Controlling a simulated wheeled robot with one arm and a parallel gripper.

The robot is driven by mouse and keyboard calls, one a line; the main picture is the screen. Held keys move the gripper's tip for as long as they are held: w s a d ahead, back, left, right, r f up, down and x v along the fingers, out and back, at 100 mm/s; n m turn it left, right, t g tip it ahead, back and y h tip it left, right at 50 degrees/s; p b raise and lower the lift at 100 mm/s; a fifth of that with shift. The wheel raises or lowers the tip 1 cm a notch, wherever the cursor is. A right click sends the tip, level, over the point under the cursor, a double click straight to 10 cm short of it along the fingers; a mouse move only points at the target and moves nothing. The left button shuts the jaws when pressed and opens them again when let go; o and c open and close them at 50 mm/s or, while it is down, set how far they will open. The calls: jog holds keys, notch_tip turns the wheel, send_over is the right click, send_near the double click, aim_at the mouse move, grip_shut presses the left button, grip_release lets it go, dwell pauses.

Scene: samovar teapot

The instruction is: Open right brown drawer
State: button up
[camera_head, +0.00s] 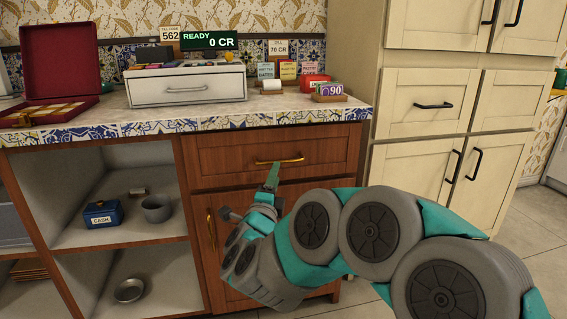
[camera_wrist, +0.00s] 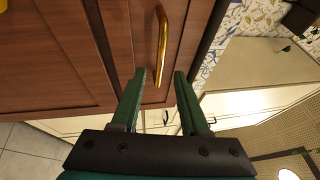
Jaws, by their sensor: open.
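The right brown drawer (camera_head: 225,157) is under the tiled counter and looks closed. Its gold bar handle (camera_head: 279,160) runs across its front in the head view. In the wrist view the handle (camera_wrist: 162,40) runs up and down, and its lower end shows between my fingertips. My gripper (camera_head: 273,175) has green fingers and is just in front of and below the handle in the head view. In the wrist view my gripper (camera_wrist: 160,75) is open, with a finger to each side of the handle's end. I cannot tell whether a finger touches it.
Below the drawer is a brown cabinet door (camera_head: 205,205) with an upright gold handle. Open shelves on the left hold a blue cash box (camera_head: 101,214) and a metal pot (camera_head: 157,208). A white cash drawer (camera_head: 187,88) sits on the counter. Cream cabinets (camera_head: 425,105) stand at the right.

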jog(key=x, duration=0.7)
grip_shut()
dwell(1.3)
